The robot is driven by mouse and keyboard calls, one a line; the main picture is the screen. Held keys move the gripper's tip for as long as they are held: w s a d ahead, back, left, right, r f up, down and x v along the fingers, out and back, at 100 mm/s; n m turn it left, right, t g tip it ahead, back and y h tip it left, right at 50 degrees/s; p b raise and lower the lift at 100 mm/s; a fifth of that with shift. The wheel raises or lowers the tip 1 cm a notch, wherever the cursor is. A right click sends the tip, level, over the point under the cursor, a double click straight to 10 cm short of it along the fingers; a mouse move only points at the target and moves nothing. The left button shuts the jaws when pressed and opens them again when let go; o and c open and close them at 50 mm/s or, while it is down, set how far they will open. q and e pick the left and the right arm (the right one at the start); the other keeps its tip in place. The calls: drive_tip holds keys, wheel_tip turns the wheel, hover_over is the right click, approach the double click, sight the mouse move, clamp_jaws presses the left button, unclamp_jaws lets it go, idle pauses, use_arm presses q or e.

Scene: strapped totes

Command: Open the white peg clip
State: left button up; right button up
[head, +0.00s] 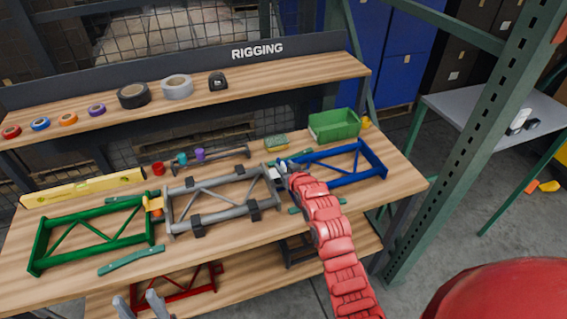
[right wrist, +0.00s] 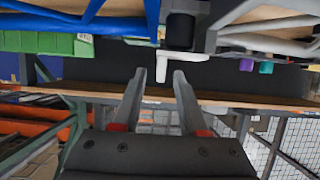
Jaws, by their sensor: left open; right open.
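The white peg clip (right wrist: 160,68) shows in the right wrist view as a white L-shaped lever beside a dark cylinder, at the joint between the blue frame (right wrist: 65,22) and the grey frame (right wrist: 222,15). My right gripper (right wrist: 160,76) is open, its fingertips just short of the lever, which lies in line with the gap. Contact cannot be told. In the head view my right gripper (head: 283,168) is at that same joint and mostly hides the clip. My left gripper (head: 140,302) is open and empty at the lower left, in front of the bench.
A green frame (head: 90,235) joins the grey frame at an orange clip (head: 154,203). A yellow level (head: 85,188), a green bin (head: 334,125) and small colored parts lie behind. Tape rolls (head: 134,95) stand on the upper shelf. A green post (head: 470,150) rises at right.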

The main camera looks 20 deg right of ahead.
drive_tip(key=shift+x, duration=0.8)
drive_tip(key=shift+a, duration=0.1)
clamp_jaws()
